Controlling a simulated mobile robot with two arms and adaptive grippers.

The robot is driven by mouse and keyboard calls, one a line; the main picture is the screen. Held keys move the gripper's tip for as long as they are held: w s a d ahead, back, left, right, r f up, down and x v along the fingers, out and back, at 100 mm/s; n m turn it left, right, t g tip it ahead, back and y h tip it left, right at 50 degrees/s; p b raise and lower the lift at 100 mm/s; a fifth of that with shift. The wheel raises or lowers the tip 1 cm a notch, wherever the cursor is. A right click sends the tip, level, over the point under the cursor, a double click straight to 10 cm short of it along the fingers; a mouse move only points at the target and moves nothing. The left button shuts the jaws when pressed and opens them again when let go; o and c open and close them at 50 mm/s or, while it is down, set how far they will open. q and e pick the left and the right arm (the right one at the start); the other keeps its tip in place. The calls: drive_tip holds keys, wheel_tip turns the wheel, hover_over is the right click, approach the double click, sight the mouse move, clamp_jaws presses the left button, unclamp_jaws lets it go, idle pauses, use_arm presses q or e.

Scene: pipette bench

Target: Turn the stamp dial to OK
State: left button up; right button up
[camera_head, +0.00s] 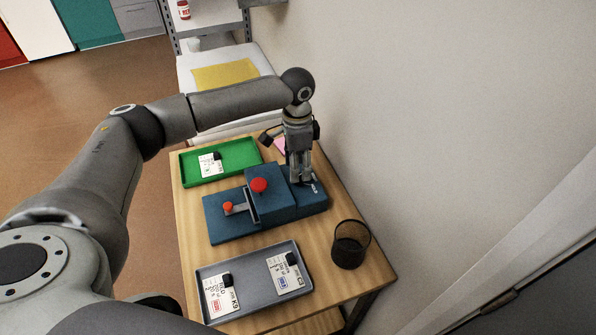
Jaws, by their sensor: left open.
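The blue stamp machine (274,200) sits in the middle of the wooden table. It has a red round knob (259,185) on its raised block and a smaller orange-red knob (228,206) by a slot on its lower left part. My left gripper (301,178) points down over the far right part of the machine. Its jaws are open, and the fingertips are at or just above the machine's surface there. A small white mark (314,188) shows beside the fingers. The dial itself is not clearly visible; the gripper covers that area. My right gripper is not in view.
A green tray (243,152) with a labelled card stands at the back left. A grey tray (238,312) with two labelled cards is at the front. A dark cup (350,244) stands near the right edge. A pink slip (280,146) lies behind the machine. The wall is close on the right.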

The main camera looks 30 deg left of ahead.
use_arm(q)
drive_tip(key=shift+d+f, duration=0.1)
drive_tip(key=shift+f, duration=1.6)
clamp_jaws()
drive_tip(key=n+p, duration=0.1)
drive_tip(key=p, duration=0.2)
drive_tip(key=n+p, duration=0.2)
drive_tip(key=p, duration=0.1)
drive_tip(key=shift+r, duration=0.25)
drive_tip(key=shift+f+n+p, duration=0.2)
drive_tip(key=shift+n+p, duration=0.2)
drive_tip(key=shift+n, duration=0.2)
unclamp_jaws()
